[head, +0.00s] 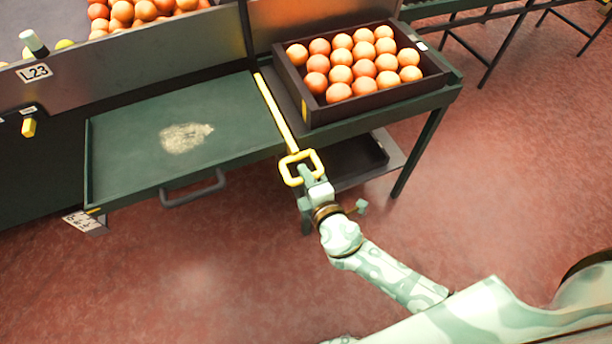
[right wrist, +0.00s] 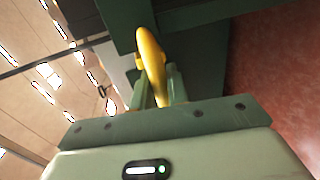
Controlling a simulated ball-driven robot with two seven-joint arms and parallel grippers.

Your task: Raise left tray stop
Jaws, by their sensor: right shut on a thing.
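A yellow bar (head: 275,112) with a square loop handle (head: 317,156) at its front end runs along the right edge of the empty green tray bay (head: 240,120). I take it to be the tray stop. My right gripper (head: 303,173) is shut on the near side of the loop. In the right wrist view the yellow handle (right wrist: 150,52) stands between the two green fingers (right wrist: 160,88). The bar appears to lie low along the bay's edge; its exact height is hard to tell. My left gripper is not in view.
A grey pull handle (head: 195,192) juts from the bay's front. A lower shelf (head: 360,165) holds a dark empty tray. Red floor in front is clear.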

